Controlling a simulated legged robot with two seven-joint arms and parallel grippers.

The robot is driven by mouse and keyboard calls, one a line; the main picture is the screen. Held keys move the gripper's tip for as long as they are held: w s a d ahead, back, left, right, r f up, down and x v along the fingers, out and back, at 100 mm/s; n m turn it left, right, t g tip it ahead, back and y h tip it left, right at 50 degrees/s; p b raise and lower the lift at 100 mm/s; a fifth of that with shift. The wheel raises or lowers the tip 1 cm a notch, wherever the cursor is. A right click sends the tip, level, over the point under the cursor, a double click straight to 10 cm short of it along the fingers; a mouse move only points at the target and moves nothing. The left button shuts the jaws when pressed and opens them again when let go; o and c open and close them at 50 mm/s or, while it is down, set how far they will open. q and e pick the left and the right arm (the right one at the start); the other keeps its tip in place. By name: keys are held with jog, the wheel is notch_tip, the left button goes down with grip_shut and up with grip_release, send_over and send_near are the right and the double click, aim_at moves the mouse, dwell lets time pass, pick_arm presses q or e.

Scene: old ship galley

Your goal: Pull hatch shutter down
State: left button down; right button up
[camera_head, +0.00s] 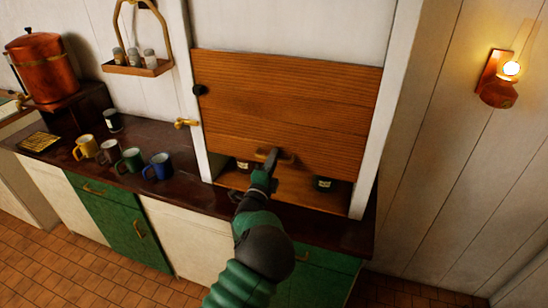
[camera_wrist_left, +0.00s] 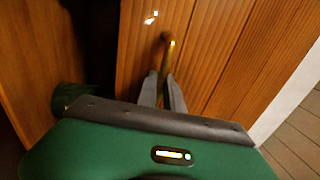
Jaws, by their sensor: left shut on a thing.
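The hatch shutter (camera_head: 290,105) is a brown wooden panel in a white frame above the counter. It is mostly lowered, with an open gap under its bottom edge. A small brass handle (camera_head: 287,158) sits near the shutter's lower edge. My left gripper (camera_head: 270,160) is shut on the handle. In the left wrist view the two fingers (camera_wrist_left: 162,90) close around the brass handle (camera_wrist_left: 167,55) against the wood planks. Jars with dark lids (camera_head: 323,184) stand in the gap behind the shutter, partly hidden. My right gripper is not in view.
A dark counter (camera_head: 200,195) runs below the hatch. A copper urn (camera_head: 45,68) stands at far left. A brass latch (camera_head: 186,123) projects from the frame's left side. A lit lamp (camera_head: 500,80) hangs at right.

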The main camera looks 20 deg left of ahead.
pick_arm(q)
notch_tip(320, 180, down, 11)
jog(key=b, duration=0.7)
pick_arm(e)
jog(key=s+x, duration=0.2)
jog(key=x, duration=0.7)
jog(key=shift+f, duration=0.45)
pick_arm(q)
jog(key=shift+a, duration=0.1)
jog(key=c, duration=1.8)
grip_release()
jog(key=shift+o, duration=0.2)
jog(key=shift+s, duration=0.15)
jog(key=s+f+b, duration=0.1)
jog(key=s+f, duration=0.2)
jog(key=s, duration=1.3)
jog(key=shift+s+a+f, duration=0.15)
jog(key=shift+a+f, duration=0.05)
jog(key=shift+a, duration=0.05)
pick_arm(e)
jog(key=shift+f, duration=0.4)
